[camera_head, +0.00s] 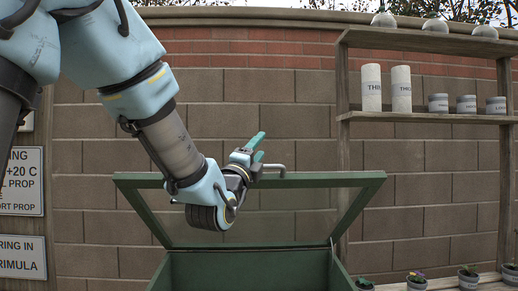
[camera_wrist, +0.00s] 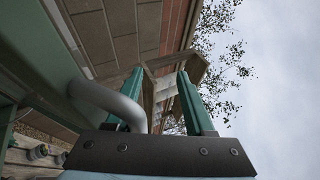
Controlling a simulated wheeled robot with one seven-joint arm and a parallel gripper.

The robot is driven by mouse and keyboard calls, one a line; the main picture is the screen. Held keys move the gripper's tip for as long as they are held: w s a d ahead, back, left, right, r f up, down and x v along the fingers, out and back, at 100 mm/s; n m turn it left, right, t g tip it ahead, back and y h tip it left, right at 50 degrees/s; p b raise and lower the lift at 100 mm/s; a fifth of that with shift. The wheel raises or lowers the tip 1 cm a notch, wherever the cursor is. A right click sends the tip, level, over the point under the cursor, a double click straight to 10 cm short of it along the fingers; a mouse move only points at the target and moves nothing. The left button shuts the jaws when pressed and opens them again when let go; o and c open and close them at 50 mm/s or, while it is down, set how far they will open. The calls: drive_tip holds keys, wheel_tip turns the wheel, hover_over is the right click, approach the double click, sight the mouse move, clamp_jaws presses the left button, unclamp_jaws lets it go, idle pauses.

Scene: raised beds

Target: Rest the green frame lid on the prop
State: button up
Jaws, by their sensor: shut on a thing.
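The green frame lid (camera_head: 340,180) is raised and tilted, its wide top rail well above the green frame box (camera_head: 248,270). Its clear pane shows the wall behind. A bent grey metal handle (camera_head: 278,168) stands at the top rail and shows large in the wrist view (camera_wrist: 108,100). The lid's green rail (camera_wrist: 45,60) fills the wrist view's left side. I cannot make out the prop clearly.
A wooden shelf (camera_head: 430,117) with white cylinders (camera_head: 371,88) and small pots (camera_head: 438,103) stands at right. Potted plants (camera_head: 468,279) line a low ledge at bottom right. Signs (camera_head: 22,182) hang at left. A block wall (camera_head: 290,110) closes the back.

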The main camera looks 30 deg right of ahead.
drive_tip(key=shift+o, duration=0.2)
drive_tip(key=b+v, duration=0.2)
drive_tip(key=v, duration=0.6)
drive_tip(key=shift+f, duration=0.15)
drive_tip(key=shift+s+a+f+b, duration=0.2)
drive_tip(key=shift+s+a+b, duration=0.15)
drive_tip(key=shift+a+b, duration=0.6)
drive_tip(key=shift+c, duration=0.2)
drive_tip(key=shift+s+d+b, duration=0.1)
drive_tip(key=shift+b, duration=0.2)
drive_tip(key=shift+r, duration=0.1)
